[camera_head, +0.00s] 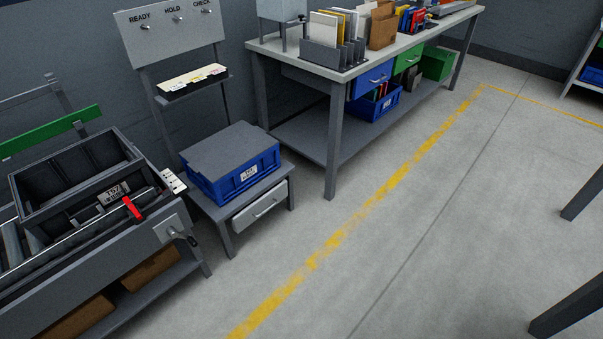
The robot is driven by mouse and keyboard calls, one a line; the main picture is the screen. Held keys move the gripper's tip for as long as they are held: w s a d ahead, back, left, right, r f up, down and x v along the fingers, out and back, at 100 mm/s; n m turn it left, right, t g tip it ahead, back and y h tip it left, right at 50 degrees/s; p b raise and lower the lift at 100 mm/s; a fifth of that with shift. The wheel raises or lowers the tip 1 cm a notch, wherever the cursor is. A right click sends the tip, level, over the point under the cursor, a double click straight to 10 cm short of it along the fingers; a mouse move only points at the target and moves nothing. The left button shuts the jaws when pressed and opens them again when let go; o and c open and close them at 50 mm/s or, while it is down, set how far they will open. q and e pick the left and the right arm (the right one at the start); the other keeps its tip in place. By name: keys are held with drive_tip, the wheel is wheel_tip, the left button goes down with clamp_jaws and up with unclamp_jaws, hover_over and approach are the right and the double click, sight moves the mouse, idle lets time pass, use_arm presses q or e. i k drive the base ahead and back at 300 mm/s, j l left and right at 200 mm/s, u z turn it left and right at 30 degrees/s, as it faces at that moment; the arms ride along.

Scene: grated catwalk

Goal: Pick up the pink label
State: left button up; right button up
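I cannot make out a pink label in the head view. Neither of my grippers is in view. White labels show on the front of a blue lidded box (231,181) and at the end of the roller bench (130,232). A small tray (177,93) on the board stand holds pale cards with small coloured marks, too small to read.
A long grey table (400,55) holds folders, with blue and green drawers below. The blue box rests on a low stand (225,217) with a drawer. A dark crate (37,208) sits on the roller bench. Open floor with a yellow line (372,200) fills the middle.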

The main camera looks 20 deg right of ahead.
sight(220, 69)
drive_tip(key=i+l+u, duration=0.5)
drive_tip(key=i+l, duration=0.85)
